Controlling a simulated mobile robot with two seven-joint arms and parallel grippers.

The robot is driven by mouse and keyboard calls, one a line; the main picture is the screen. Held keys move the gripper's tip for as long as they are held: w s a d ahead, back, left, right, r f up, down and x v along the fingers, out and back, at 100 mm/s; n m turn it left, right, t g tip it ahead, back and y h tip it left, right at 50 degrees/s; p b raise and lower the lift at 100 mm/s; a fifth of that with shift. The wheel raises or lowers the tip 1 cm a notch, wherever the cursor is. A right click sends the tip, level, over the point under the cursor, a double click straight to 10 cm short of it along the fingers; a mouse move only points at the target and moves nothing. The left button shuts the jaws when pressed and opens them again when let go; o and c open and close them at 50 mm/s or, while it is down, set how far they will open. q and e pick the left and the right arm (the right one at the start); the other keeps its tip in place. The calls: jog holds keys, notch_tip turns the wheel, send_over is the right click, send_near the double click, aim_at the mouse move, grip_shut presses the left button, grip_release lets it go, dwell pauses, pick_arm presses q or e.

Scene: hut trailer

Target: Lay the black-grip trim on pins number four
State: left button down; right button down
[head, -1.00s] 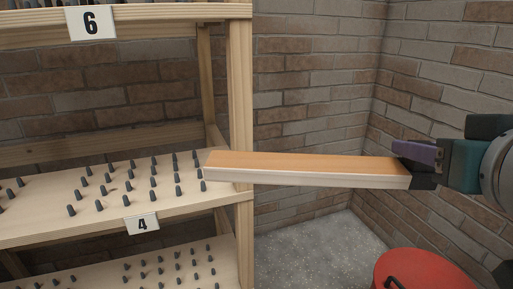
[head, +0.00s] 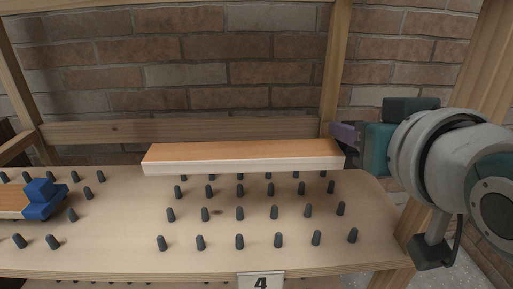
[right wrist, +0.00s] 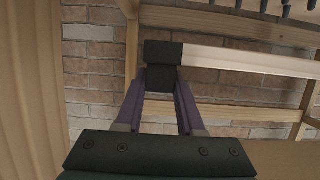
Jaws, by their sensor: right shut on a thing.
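The trim (head: 245,156) is a long board with an orange-brown top and a pale front edge. Its black grip (right wrist: 163,66) shows in the right wrist view between the purple fingers. My right gripper (head: 345,139) is shut on this grip at the board's right end. The board lies level, left to right, over the rear pins of the shelf labelled 4 (head: 261,283). I cannot tell whether it touches the pins. Several dark pins (head: 240,213) stand in rows in front of it. My left gripper is not in view.
Another board (head: 12,203) with a blue grip (head: 41,198) lies on pins at the shelf's left. Wooden posts (head: 333,75) and a back rail (head: 180,129) frame the shelf, with a brick wall behind. The front pins in the middle are bare.

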jog(key=f, duration=0.2)
jog(key=f+b, duration=0.2)
jog(key=f, duration=0.1)
jog(key=shift+s+f, duration=0.35)
notch_tip(320, 180, down, 4)
jog(key=shift+f+b, duration=0.1)
jog(key=shift+b, duration=0.75)
jog(key=c, duration=1)
grip_release()
jog(key=o, duration=0.5)
